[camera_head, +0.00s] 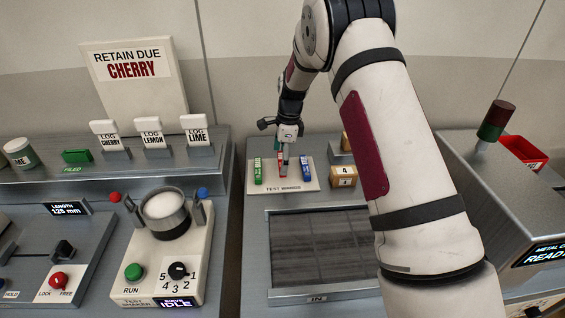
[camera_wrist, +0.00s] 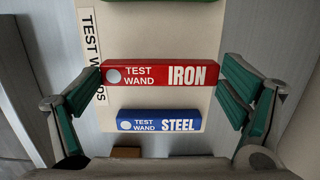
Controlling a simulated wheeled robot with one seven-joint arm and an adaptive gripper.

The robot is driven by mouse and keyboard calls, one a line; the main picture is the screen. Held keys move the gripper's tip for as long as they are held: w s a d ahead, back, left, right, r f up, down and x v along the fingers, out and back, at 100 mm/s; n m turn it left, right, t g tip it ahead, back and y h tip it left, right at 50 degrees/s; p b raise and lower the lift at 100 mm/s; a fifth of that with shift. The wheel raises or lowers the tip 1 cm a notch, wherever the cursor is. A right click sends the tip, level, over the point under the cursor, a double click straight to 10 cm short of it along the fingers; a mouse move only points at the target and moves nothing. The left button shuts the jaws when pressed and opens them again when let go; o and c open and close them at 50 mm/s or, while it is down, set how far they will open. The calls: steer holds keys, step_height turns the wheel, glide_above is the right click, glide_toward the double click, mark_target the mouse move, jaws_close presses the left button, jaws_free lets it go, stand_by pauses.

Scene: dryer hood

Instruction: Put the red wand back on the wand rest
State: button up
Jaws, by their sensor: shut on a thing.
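The red wand (camera_wrist: 160,74), marked TEST WAND IRON, lies crosswise between the two fingers of my gripper (camera_wrist: 161,86) in the wrist view, gripped at its ends. In the head view my gripper (camera_head: 287,140) points down over the wand rest (camera_head: 289,185), a pale board labelled TEST WANDS. The red wand shows there (camera_head: 281,160), between the green wand (camera_head: 258,171) and the blue wand (camera_head: 304,166), roughly parallel to them. It looks larger than the blue STEEL wand (camera_wrist: 159,121) in the wrist view and seems slightly raised. Any contact with the rest is hidden.
Wooden blocks (camera_head: 343,177) stand just right of the rest. A dark panel (camera_head: 318,246) lies in front of it. A shaker unit (camera_head: 165,245) and log tags (camera_head: 152,135) are left. A console with a red-green beacon (camera_head: 495,120) is right.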

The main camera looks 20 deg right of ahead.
steer(key=shift+f, duration=1)
steer(key=shift+f, duration=0.15)
steer(key=o, duration=1)
